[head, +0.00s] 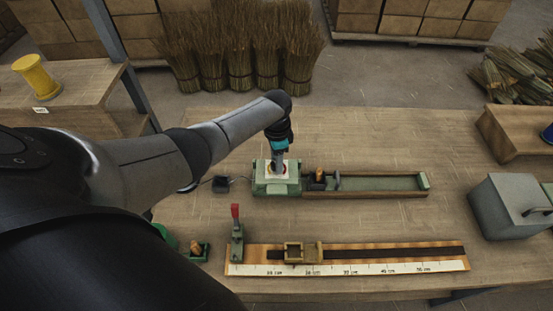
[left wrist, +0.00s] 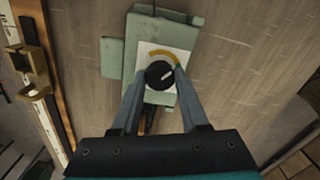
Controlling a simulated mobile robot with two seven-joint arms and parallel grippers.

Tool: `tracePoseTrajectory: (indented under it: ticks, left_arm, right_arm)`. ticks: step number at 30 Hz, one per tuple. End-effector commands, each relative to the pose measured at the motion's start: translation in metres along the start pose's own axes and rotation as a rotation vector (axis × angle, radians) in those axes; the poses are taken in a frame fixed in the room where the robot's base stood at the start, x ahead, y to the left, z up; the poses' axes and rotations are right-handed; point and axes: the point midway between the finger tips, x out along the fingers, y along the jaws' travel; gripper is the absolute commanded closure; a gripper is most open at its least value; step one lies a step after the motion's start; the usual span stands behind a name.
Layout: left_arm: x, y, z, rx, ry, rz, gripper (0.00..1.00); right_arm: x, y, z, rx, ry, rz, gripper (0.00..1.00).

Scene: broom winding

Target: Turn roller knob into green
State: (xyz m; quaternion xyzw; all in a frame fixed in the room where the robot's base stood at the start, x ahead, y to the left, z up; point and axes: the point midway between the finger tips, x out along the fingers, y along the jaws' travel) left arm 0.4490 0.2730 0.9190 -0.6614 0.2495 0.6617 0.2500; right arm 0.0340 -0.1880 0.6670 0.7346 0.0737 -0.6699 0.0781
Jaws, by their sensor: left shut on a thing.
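The roller knob (left wrist: 159,75) is a round black dial with a white pointer line, on a white plate of the pale green machine box (head: 262,187). A yellow-orange arc (left wrist: 160,54) curves above it, with a small green part at its right end. The pointer slants up and right, toward the green part. My left gripper (left wrist: 157,78) reaches down over the box, one finger on each side of the knob, shut on it. In the head view, my left gripper (head: 278,164) covers most of the knob. My right gripper is not in view.
A long green-bedded tray (head: 385,184) extends right of the box. A ruler board (head: 400,266) with a red-handled clamp (head: 236,220) lies nearer. A grey box (head: 505,206) stands at right. Brooms (head: 240,60) stand behind the table (head: 350,132).

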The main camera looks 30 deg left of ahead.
Motion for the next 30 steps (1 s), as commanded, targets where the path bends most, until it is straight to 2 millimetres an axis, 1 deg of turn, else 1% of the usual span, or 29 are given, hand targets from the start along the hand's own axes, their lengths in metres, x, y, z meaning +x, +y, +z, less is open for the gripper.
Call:
tracePoseTrajectory:
  ticks: [18, 24, 30]
  left_arm:
    - [-0.0002, -0.0008, -0.0005, 0.576, 0.001, -0.002, 1.0]
    - [-0.0001, -0.0006, -0.0006, 0.722, 0.0, -0.002, 1.0]
    - [-0.0001, -0.0002, -0.0008, 0.822, 0.001, -0.001, 1.0]
  right_arm:
    - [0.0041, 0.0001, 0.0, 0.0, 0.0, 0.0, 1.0]
    - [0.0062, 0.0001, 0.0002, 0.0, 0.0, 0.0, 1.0]
    - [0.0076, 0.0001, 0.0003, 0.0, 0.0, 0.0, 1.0]
